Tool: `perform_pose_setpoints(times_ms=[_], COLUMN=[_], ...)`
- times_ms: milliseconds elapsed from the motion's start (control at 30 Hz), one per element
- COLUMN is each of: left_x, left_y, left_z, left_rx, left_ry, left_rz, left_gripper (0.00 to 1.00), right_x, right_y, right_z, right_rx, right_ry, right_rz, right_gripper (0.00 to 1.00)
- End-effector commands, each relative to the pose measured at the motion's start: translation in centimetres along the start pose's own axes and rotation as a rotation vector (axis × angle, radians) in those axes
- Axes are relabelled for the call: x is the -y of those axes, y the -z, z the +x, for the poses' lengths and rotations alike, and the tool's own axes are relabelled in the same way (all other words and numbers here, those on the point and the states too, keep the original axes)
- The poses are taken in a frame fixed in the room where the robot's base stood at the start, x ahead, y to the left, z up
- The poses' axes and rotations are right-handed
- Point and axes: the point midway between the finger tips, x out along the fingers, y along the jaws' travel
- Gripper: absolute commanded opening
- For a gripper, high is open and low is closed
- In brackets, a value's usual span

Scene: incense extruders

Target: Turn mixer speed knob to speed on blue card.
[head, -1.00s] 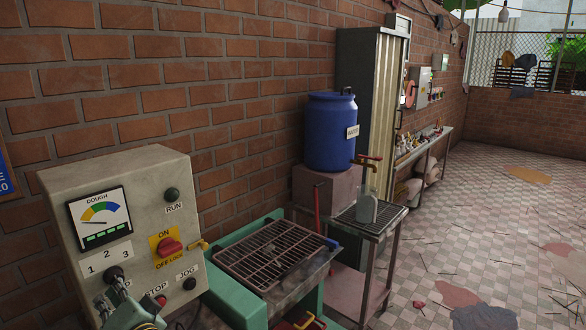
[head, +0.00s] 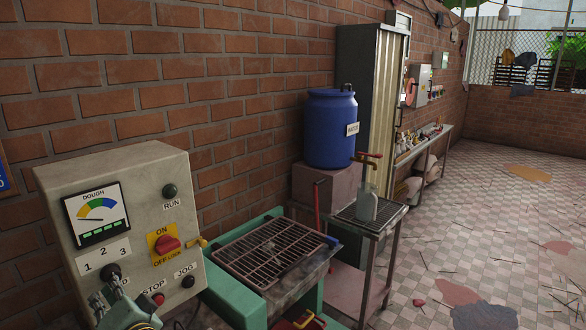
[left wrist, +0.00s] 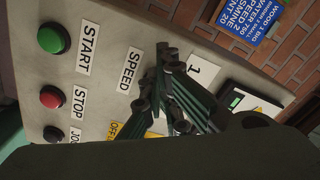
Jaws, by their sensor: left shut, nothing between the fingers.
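The speed knob (head: 110,272) is a dark knob on the grey mixer panel (head: 150,190), just below the 1 2 3 plate (head: 102,256). My left gripper (head: 103,302) is just below the knob in the head view. In the left wrist view its dark fingers (left wrist: 150,95) are shut and empty, between the SPEED label (left wrist: 128,70) and the 1. They hide the knob there, so I cannot tell its setting or any contact. The blue card (left wrist: 230,25) hangs on the brick wall; its text is only partly readable. My right gripper is not in view.
The panel also carries a green START button (left wrist: 51,40), a red STOP button (left wrist: 50,97), a red ON/OFF switch (head: 167,244) and a dough gauge (head: 96,213). A rack (head: 272,250) stands to the right, then a blue barrel (head: 331,130).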

Motion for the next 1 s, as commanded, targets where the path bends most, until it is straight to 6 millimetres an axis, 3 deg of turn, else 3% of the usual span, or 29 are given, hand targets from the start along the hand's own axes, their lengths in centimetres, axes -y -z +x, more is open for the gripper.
perform_pose_setpoints(times_ms=[400, 800, 900, 1000], left_x=[-0.2, -0.4, -1.6, -4.5], left_y=[-0.1, -0.3, -1.6, -4.8], left_z=[-4.9, -5.5, -6.3, -8.6], left_rx=[0.002, 0.007, 0.033, 0.099], left_ry=[-0.006, -0.011, -0.067, -0.208], left_rz=[0.002, 0.003, -0.006, -0.027], left_gripper=[0.0, 0.0, 0.0, 0.0], right_x=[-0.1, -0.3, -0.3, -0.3], right_y=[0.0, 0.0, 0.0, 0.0], right_z=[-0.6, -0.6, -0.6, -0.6], right_rx=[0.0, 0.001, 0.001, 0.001], right_ry=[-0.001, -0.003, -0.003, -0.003], right_rz=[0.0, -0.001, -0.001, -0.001], right_gripper=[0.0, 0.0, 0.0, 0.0])
